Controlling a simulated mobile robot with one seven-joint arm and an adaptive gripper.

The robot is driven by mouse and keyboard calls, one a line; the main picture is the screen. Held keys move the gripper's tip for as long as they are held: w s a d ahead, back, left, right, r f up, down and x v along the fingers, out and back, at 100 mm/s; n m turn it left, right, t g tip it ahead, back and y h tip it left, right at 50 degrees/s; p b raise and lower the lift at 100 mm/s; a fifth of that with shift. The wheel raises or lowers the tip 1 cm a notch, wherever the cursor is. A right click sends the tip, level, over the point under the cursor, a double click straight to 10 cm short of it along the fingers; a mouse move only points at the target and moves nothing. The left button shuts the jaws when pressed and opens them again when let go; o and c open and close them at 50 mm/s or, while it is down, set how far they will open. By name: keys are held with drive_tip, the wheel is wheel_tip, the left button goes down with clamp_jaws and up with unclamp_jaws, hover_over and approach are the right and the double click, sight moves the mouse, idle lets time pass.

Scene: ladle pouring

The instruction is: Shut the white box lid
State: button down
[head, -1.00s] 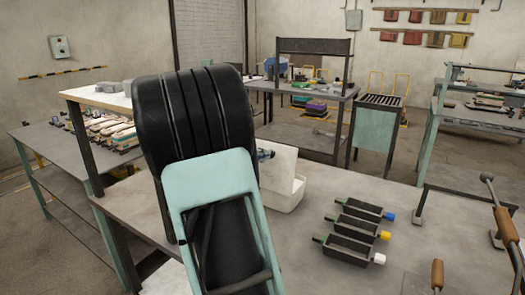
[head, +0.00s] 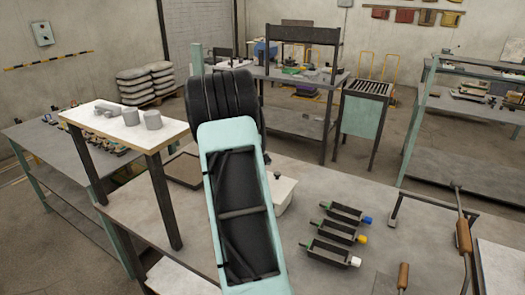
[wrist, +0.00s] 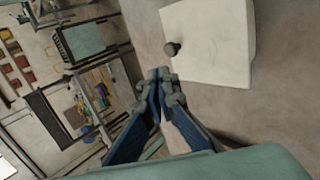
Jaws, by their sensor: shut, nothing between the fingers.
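The white box (head: 281,205) stands on the grey workbench, just right of my arm in the head view, which hides its left part. Its white lid (head: 284,184) appears lowered over the box; I cannot tell whether it sits flush. In the wrist view the lid (wrist: 215,45) is a pale panel with a dark round knob (wrist: 172,48). My gripper (wrist: 160,74) is shut and empty, its fingertips beside the lid's edge and near the knob. I cannot tell whether they touch it. In the head view my gripper is hidden behind my arm.
Several small black trays (head: 334,232) with coloured ends lie right of the box. A metal stand with wooden handles (head: 463,236) is at the far right. A raised white-topped shelf (head: 125,125) with grey cylinders stands at the left. The bench between box and trays is clear.

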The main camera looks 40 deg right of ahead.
sight(275, 174)
drive_tip(key=x, duration=0.3)
drive_tip(key=b+x, duration=0.1)
drive_tip(key=x, duration=0.6)
drive_tip(key=shift+w+d+r+b, duration=0.25)
drive_tip(key=shift+d+b, duration=0.1)
drive_tip(key=shift+b+x, duration=0.7)
drive_tip(key=shift+x, duration=0.4)
drive_tip(key=shift+w+a+f, duration=0.1)
drive_tip(key=shift+a+f, duration=0.1)
drive_tip(key=v, duration=1.2)
